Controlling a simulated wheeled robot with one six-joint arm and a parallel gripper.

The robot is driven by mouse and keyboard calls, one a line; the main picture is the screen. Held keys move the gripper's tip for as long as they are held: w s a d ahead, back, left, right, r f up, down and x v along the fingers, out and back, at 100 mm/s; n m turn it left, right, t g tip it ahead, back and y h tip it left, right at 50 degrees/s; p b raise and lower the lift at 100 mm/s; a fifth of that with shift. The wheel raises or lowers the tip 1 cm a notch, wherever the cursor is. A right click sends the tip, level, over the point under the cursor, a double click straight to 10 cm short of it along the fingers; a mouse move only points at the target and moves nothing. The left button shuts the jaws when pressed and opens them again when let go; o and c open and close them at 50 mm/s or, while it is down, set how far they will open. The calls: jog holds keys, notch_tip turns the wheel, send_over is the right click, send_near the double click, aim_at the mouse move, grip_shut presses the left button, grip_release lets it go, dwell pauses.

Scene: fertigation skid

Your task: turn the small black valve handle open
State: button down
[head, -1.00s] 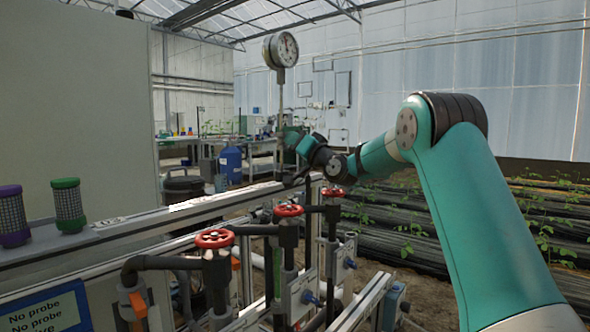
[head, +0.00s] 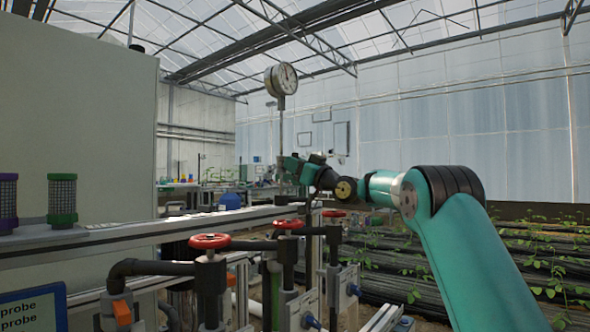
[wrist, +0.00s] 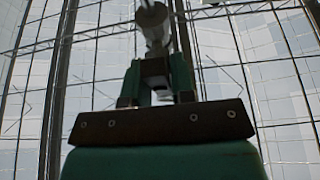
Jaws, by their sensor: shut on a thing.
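My gripper (wrist: 156,78) shows in the wrist view with its two green fingers shut on a small dark block, the black valve handle (wrist: 155,70). A pale pipe rises just behind it. In the head view my gripper (head: 284,166) is at the thin upright stem (head: 281,125) below the round pressure gauge (head: 281,79). There the handle is too small and too covered by my gripper to make out, and its angle cannot be told.
Red handwheels (head: 210,241) on black pipes stand in front of and below my gripper. A metal rail (head: 150,228) runs across at left with purple (head: 8,200) and green (head: 62,198) capped cylinders. Plant rows (head: 540,265) lie at right. The air above the rail is open.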

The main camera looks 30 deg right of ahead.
aim_at(289, 91)
dwell(0.3)
jog(key=c, duration=1)
grip_release()
jog(key=shift+c, duration=0.2)
notch_tip(289, 91, up, 20)
jog(key=p, duration=1)
